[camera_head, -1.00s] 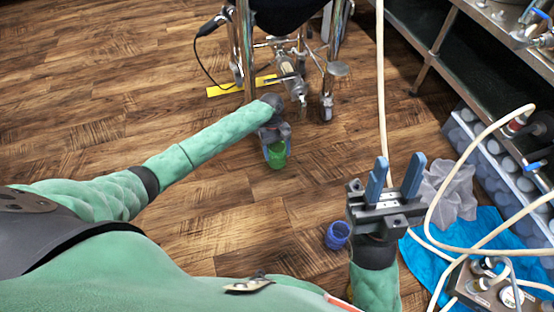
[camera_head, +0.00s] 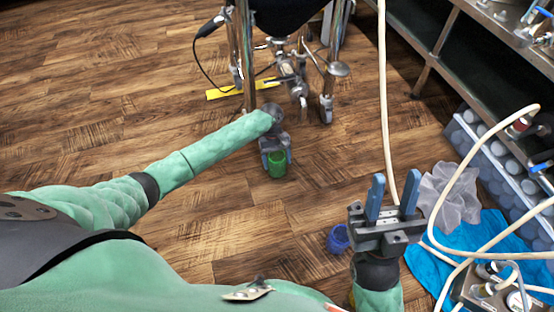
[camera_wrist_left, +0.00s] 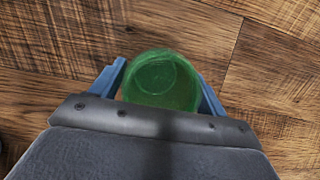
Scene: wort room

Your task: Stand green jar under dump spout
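The green jar (camera_head: 277,164) is between the blue fingers of my left gripper (camera_head: 276,159), near the middle of the head view. In the left wrist view the jar (camera_wrist_left: 162,82) fills the gap between both fingertips, its round rim facing the camera. My left gripper is shut on it. A metal valve and pipe fitting (camera_head: 298,90), apparently the dump spout, hangs under the dark vessel (camera_head: 285,14), beyond the jar. The jar is apart from it, on the near side. My right gripper (camera_head: 391,198) points up, open and empty, at the lower right.
The vessel's metal legs (camera_head: 327,108) and a yellow strip (camera_head: 241,89) are beyond the jar. A blue jar (camera_head: 338,239) stands on the floor beside my right gripper. A hose (camera_head: 384,100), crumpled plastic (camera_head: 446,195) and blue cloth (camera_head: 425,268) lie to the right. Floor left is clear.

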